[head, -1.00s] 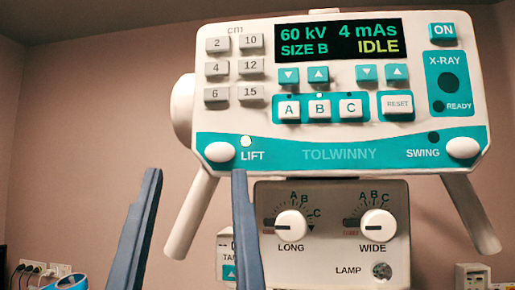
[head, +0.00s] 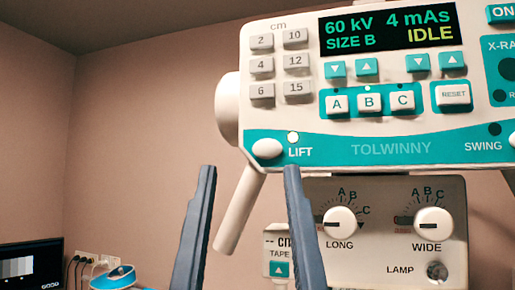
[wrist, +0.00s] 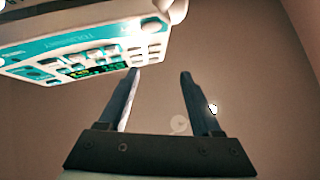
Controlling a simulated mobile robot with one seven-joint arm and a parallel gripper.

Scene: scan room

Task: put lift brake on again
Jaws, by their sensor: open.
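The white LIFT knob (head: 267,149) is at the lower left corner of the teal and white control panel (head: 390,150). The small LIFT lamp (head: 293,137) beside it is lit white. My gripper (head: 250,170) is open and empty, its two grey fingers pointing up with the tips just below the LIFT knob in the picture. In the wrist view the panel appears upside down at upper left, with a white knob (wrist: 152,25) above and apart from the open fingertips (wrist: 160,72).
The display (head: 388,27) reads 60 kV, 4 mAs, SIZE B, IDLE. The SWING lamp (head: 494,129) is dark. A collimator box (head: 385,260) with LONG and WIDE dials hangs below the panel. A monitor (head: 30,265) stands at lower left. Bare wall is left of the panel.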

